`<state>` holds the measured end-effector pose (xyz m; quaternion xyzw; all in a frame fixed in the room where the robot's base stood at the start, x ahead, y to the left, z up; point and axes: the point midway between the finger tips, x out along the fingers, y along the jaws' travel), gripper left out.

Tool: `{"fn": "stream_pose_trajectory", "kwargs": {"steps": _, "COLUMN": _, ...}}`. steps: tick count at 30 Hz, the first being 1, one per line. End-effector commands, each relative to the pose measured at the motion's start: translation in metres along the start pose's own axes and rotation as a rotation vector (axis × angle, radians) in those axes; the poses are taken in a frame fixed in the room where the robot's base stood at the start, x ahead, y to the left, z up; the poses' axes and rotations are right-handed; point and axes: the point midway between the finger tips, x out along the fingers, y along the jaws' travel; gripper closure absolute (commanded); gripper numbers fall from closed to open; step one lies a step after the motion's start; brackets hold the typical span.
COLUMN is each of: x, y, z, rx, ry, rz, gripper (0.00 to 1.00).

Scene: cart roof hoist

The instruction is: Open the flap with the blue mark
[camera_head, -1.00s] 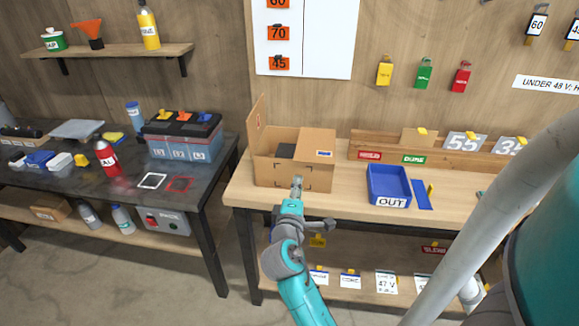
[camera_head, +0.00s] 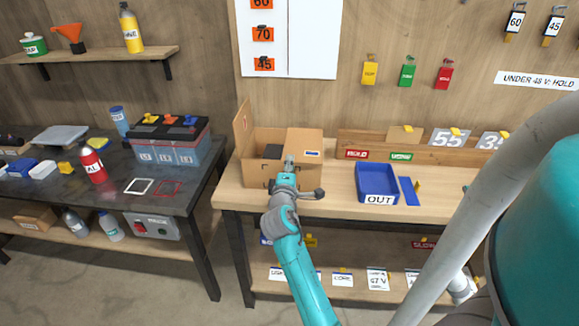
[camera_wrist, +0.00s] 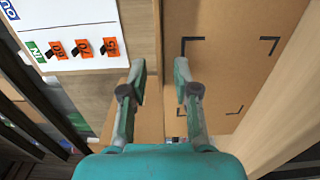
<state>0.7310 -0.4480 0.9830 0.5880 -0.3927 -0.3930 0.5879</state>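A cardboard box (camera_head: 256,175) stands on the right bench. Its left flap (camera_head: 242,128) stands up, and a dark block (camera_head: 273,151) shows in the open left part. Its right flap (camera_head: 304,143) lies shut and bears a small blue mark (camera_head: 312,153). My gripper (camera_head: 289,160) overlaps the box's front top edge, left of the blue mark; whether it touches is unclear. In the wrist view my gripper (camera_wrist: 160,80) is open, with nothing seen between its fingers. A cardboard face with black corner marks (camera_wrist: 228,70) fills the right there; the blue mark is not seen.
A blue OUT tray (camera_head: 377,184) and a blue strip (camera_head: 409,190) lie right of the box. A wooden rack with labels (camera_head: 430,155) runs behind them. A battery (camera_head: 168,143) stands on the dark left bench. Bare bench top lies in front of the box.

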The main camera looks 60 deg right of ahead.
Motion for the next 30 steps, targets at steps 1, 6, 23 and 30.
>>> {"fn": "stream_pose_trajectory", "kwargs": {"steps": 1, "x": 0.0, "y": 0.0, "z": 0.0, "rx": 0.0, "ry": 0.0, "rz": 0.0, "gripper": 0.7}}
{"fn": "stream_pose_trajectory", "kwargs": {"steps": 6, "x": 0.0, "y": 0.0, "z": 0.0, "rx": 0.0, "ry": 0.0, "rz": 0.0, "gripper": 1.0}}
{"fn": "stream_pose_trajectory", "kwargs": {"steps": 23, "x": 0.0, "y": 0.006, "z": 0.0, "rx": 0.051, "ry": 0.0, "rz": 0.001, "gripper": 1.0}}
{"fn": "stream_pose_trajectory", "kwargs": {"steps": 30, "x": 0.0, "y": 0.021, "z": 0.003, "rx": 0.201, "ry": 0.0, "rz": 0.002, "gripper": 1.0}}
